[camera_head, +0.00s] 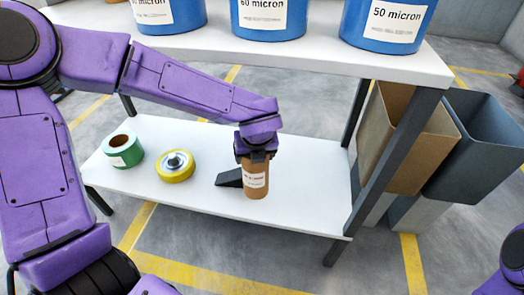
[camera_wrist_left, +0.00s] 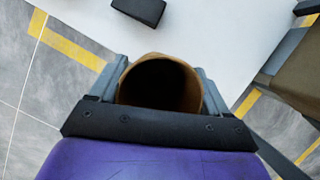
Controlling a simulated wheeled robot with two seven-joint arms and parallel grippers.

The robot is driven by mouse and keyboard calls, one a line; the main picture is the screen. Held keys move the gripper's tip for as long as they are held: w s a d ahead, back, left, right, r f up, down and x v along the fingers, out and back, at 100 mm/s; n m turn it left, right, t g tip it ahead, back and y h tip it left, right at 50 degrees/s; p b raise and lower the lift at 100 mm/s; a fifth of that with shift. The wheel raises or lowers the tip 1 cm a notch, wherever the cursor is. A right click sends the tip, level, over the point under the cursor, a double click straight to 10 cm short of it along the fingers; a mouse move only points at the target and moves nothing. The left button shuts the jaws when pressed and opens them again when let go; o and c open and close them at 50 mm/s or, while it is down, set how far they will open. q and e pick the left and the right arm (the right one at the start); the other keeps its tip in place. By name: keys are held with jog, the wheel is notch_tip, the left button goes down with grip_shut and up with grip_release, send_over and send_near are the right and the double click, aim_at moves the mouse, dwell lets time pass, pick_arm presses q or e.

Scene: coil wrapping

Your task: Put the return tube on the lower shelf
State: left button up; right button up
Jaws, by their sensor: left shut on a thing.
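The return tube (camera_head: 256,180) is a brown cardboard cylinder with a white label, upright at the right part of the white lower shelf (camera_head: 305,180). My left gripper (camera_head: 256,156) is shut on its upper end from above. In the left wrist view the tube's open dark mouth (camera_wrist_left: 160,86) sits between the two fingers. I cannot tell whether its bottom touches the shelf. My right gripper is not in view; only a piece of my right arm shows at the lower right corner.
A green roll (camera_head: 122,150), a yellow-rimmed disc (camera_head: 175,167) and a dark wedge (camera_head: 230,178) are on the lower shelf. Brown and dark bins (camera_head: 412,140) stand right of the rack, beyond a grey leg.

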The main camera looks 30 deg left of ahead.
pick_arm(q)
jog(key=w+d+f+b, duration=0.6)
jog(key=w+f, duration=0.5)
jog(key=f, duration=0.2)
jog(key=shift+w+d, duration=0.3)
jog(key=shift+d, duration=0.45)
jog(key=o, duration=1)
jog(key=shift+f, duration=0.15)
jog(key=shift+c, duration=0.2)
jog(key=o, duration=0.4)
jog(key=p+v, duration=0.3)
jog(key=v, duration=0.9)
jog(key=shift+r+p, duration=0.2)
jog(key=shift+p, duration=0.2)
